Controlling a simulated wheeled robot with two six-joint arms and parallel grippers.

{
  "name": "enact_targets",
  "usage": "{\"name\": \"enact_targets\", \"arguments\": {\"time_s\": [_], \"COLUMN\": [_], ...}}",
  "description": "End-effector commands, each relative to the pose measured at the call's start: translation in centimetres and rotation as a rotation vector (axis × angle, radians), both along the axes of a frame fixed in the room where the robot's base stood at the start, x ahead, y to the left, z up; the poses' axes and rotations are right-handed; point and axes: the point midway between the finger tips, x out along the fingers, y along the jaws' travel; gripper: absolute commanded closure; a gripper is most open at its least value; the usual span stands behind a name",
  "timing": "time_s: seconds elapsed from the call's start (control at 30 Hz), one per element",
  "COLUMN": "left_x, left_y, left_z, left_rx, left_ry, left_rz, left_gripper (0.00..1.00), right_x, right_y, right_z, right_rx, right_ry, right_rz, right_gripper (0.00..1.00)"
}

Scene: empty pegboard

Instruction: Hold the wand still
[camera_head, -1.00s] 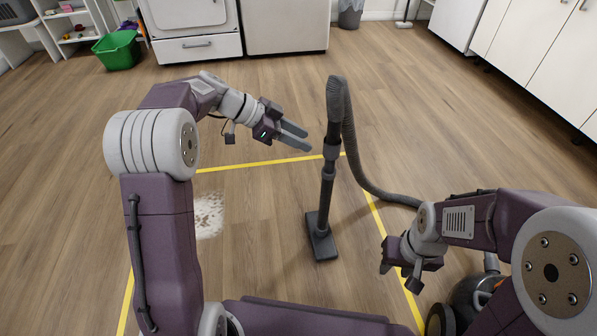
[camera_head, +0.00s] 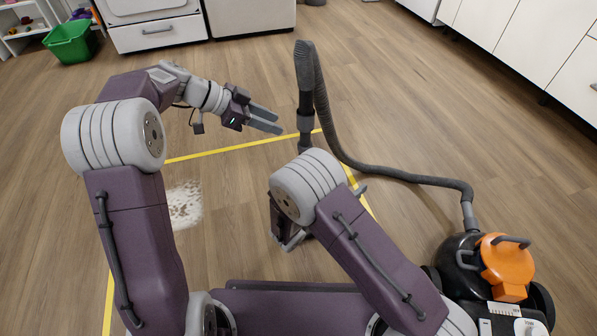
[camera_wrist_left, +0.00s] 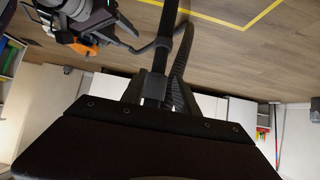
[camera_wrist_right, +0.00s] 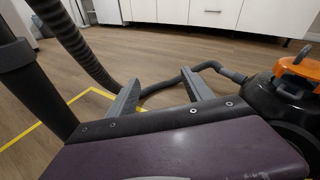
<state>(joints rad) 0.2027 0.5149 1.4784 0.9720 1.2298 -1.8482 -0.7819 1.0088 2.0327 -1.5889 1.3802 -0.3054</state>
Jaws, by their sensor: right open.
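The vacuum wand (camera_head: 305,97) stands upright with a dark grey handle and tube. Its lower part and floor head are hidden behind my right arm in the head view. My left gripper (camera_head: 279,123) is open and empty just left of the tube, fingers pointing at it with a small gap. In the left wrist view the tube (camera_wrist_left: 163,45) lies ahead between the fingers. My right gripper (camera_wrist_right: 162,76) is open and empty in the right wrist view, with a dark tube (camera_wrist_right: 38,95) close on its left. In the head view it is mostly hidden behind its arm.
The grey hose (camera_head: 400,178) runs from the wand to the black-and-orange vacuum body (camera_head: 505,262) at right. Yellow tape (camera_head: 240,146) marks the floor around a white spill (camera_head: 185,205). A green bin (camera_head: 70,42) and white cabinets (camera_head: 530,45) stand at the back.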

Motion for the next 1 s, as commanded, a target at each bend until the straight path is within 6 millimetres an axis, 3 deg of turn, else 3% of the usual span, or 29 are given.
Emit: {"name": "enact_targets", "arguments": {"time_s": [0.03, 0.13, 0.2, 0.3, 0.43, 0.63, 1.0], "left_x": [0.0, 0.0, 0.0, 0.0, 0.0, 0.0, 0.0], "left_y": [0.0, 0.0, 0.0, 0.0, 0.0, 0.0, 0.0], "left_z": [0.0, 0.0, 0.0, 0.0, 0.0, 0.0, 0.0], "left_rx": [0.000, 0.000, 0.000, 0.000, 0.000, 0.000, 0.000], "left_ry": [0.000, 0.000, 0.000, 0.000, 0.000, 0.000, 0.000], "left_rz": [0.000, 0.000, 0.000, 0.000, 0.000, 0.000, 0.000], "left_gripper": [0.64, 0.64, 0.64, 0.64, 0.64, 0.64, 0.64], "right_x": [0.9, 1.9, 2.1, 3.0, 3.3, 4.3, 10.8], "right_y": [3.2, 8.9, 11.7, 13.4, 14.3, 14.0, 12.2], "right_z": [-0.5, -1.1, -1.0, 0.3, 0.9, 0.9, 0.9], "right_rx": [-0.072, -0.181, -0.190, -0.011, 0.079, 0.090, 0.089], "right_ry": [-0.010, -0.049, -0.096, -0.208, -0.261, -0.268, -0.267], "right_rz": [0.132, 0.354, 0.449, 0.461, 0.473, 0.468, 0.468], "right_gripper": [0.41, 0.41, 0.41, 0.41, 0.41, 0.41, 0.41]}}
